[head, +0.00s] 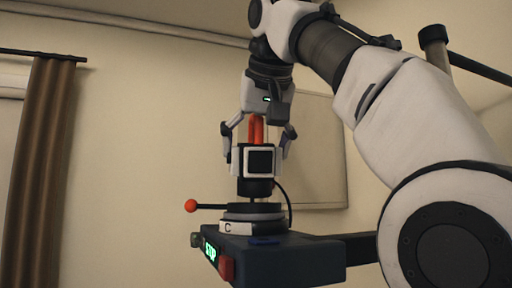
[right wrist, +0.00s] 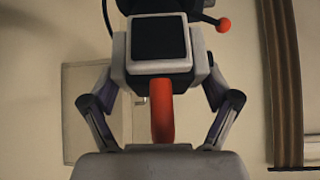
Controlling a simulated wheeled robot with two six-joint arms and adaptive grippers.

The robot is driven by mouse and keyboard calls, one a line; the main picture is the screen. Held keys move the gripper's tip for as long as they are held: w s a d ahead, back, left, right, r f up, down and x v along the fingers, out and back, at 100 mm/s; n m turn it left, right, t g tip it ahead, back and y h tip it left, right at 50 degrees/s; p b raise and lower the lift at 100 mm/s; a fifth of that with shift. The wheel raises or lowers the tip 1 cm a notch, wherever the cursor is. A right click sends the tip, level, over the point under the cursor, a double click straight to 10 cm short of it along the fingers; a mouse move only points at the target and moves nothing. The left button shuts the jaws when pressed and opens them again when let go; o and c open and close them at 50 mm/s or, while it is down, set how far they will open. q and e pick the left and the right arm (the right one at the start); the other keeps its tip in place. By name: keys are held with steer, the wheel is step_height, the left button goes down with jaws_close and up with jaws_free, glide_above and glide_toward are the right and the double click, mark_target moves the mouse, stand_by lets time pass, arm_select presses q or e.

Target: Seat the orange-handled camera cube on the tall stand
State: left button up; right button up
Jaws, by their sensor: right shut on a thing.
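The camera cube (head: 239,161) is white with a black square face and a dark round lower part. Its orange handle (head: 255,129) stands up between the fingers of my right gripper (head: 259,148). The gripper points down and is shut on the cube's sides. In the right wrist view, the cube (right wrist: 159,67) and its orange handle (right wrist: 162,112) sit between the two fingers. The cube is upright, just over the round mount (head: 255,214) marked "C" on the dark stand (head: 290,258). I cannot tell whether it touches the mount. My left gripper is not in view.
A lever with an orange ball (head: 190,206) sticks out left from the mount. The stand's box carries a green lit display (head: 210,251) and a red part (head: 226,268). A dark cable (head: 288,205) runs at the cube's right. A brown curtain (head: 42,170) hangs far left.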

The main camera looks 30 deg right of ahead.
steer(key=shift+f, duration=0.15)
steer(key=shift+f+b, duration=0.35)
steer(key=shift+b, duration=0.1)
steer(key=shift+f, duration=0.15)
steer(key=shift+f+b, duration=0.3)
steer(key=shift+b, duration=0.15)
steer(key=shift+f, duration=0.25)
steer(key=o, duration=1.5)
steer(key=shift+o, duration=0.2)
steer(key=shift+r, duration=0.1)
